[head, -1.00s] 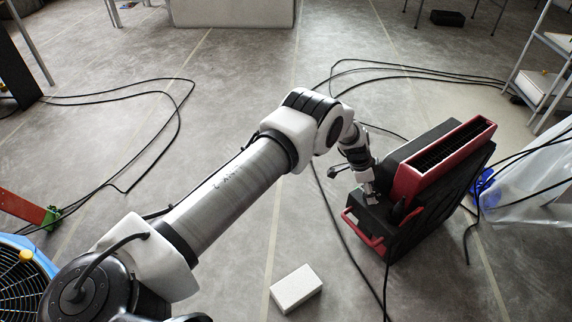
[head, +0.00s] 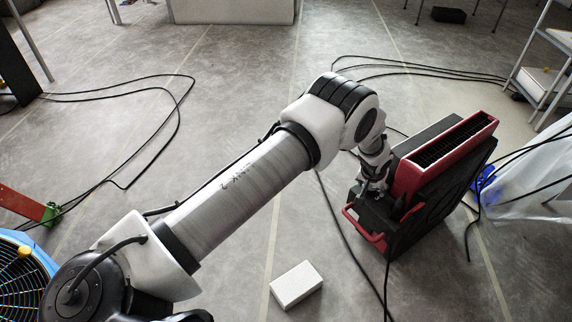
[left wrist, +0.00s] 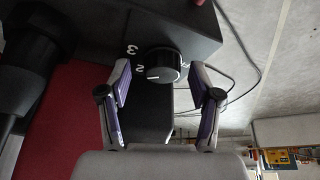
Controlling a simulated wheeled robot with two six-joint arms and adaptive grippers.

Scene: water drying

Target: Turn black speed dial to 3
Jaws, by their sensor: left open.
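The black speed dial (left wrist: 163,66) shows in the left wrist view on a black panel, with a white mark on its face and the numbers 2 and 3 printed beside it. It sits on the red and black machine (head: 440,165), at the right in the head view. My left gripper (left wrist: 167,80) is open, with one finger on each side of the dial in the picture; I cannot tell whether either touches it. In the head view the gripper (head: 374,190) is small and at the machine's near left end, and the dial cannot be made out there.
A white block (head: 296,285) lies on the floor in front. A blue fan (head: 22,275) stands at the lower left. Black cables (head: 350,225) run over the floor by the machine. Clear plastic sheeting (head: 530,180) and a shelf (head: 545,60) are at the right.

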